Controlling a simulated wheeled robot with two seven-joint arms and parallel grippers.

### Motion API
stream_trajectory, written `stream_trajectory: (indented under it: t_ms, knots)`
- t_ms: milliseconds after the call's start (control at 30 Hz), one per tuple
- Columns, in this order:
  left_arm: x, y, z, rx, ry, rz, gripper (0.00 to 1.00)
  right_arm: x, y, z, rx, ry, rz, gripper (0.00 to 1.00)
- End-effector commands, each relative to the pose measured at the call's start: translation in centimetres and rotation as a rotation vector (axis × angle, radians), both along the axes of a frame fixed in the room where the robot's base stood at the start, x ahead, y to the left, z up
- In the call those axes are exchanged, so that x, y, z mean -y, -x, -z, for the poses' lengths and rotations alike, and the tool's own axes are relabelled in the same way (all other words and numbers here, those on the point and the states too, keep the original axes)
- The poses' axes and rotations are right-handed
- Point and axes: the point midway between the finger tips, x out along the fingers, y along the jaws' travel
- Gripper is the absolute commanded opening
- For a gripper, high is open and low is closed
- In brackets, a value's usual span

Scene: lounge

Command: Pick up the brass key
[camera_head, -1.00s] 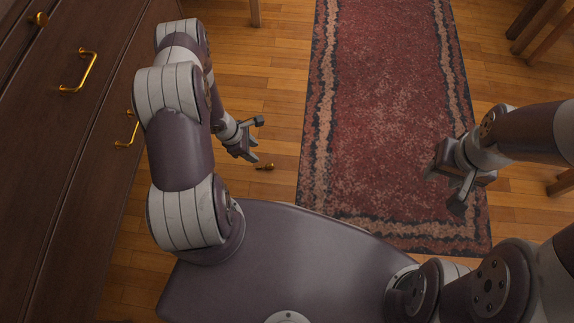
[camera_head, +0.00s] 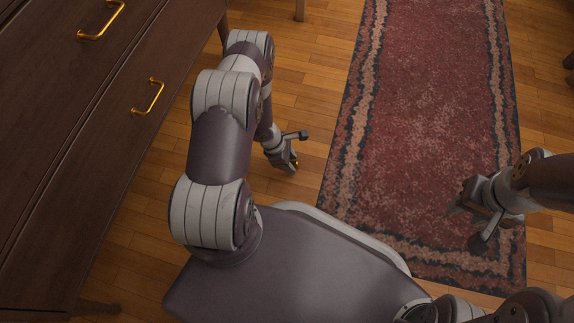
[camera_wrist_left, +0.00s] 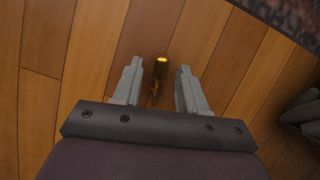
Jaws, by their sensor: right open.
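The brass key (camera_wrist_left: 161,68) lies on the wooden floor and shows between the two fingers of my left gripper (camera_wrist_left: 157,70) in the left wrist view. Its lower part is dark and close to the gripper's palm. My left gripper is open, with a gap on both sides of the key. In the head view only a small gold bit of the key (camera_head: 296,161) shows beside my left gripper (camera_head: 297,152); the rest is hidden. My right gripper (camera_head: 464,227) is open and empty over the rug, far to the right of the key.
A dark wooden drawer cabinet (camera_head: 70,140) with brass handles stands along the left. A red patterned rug (camera_head: 425,120) lies right of the key. Bare wooden floor (camera_head: 315,90) is clear between the left arm and the rug.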

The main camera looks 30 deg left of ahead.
Motion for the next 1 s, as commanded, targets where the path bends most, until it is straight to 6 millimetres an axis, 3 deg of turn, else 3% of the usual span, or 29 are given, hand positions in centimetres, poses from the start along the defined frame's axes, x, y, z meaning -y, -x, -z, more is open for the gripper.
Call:
stream_trajectory:
  t_ms: [33, 100, 133, 467, 767, 1000]
  knots:
    - [0.0, 0.0, 0.0, 0.0, 0.0, 0.0, 0.24, 0.0, 0.0, 0.0, 0.0, 0.0, 0.0, 0.43]
    - [0.0, 0.0, 0.0, 0.0, 0.0, 0.0, 0.01, 0.0, 0.0, 0.0, 0.0, 0.0, 0.0, 0.43]
    - [0.0, 0.0, 0.0, 0.0, 0.0, 0.0, 0.0, 0.0, 0.0, 0.0, 0.0, 0.0, 0.0, 0.43]
    - [0.0, 0.0, -0.4, 0.0, 0.0, 0.001, 0.0, 0.0, 0.0, -0.3, 0.0, 0.0, 0.0, 0.43]
    - [0.0, 0.0, -5.3, 0.001, -0.001, 0.001, 0.0, 0.0, 0.0, -4.6, 0.0, 0.0, 0.0, 0.43]
    - [5.5, 1.0, -8.3, 0.0, 0.001, 0.007, 0.0, 0.0, 0.0, -7.9, 0.0, 0.0, 0.0, 0.43]
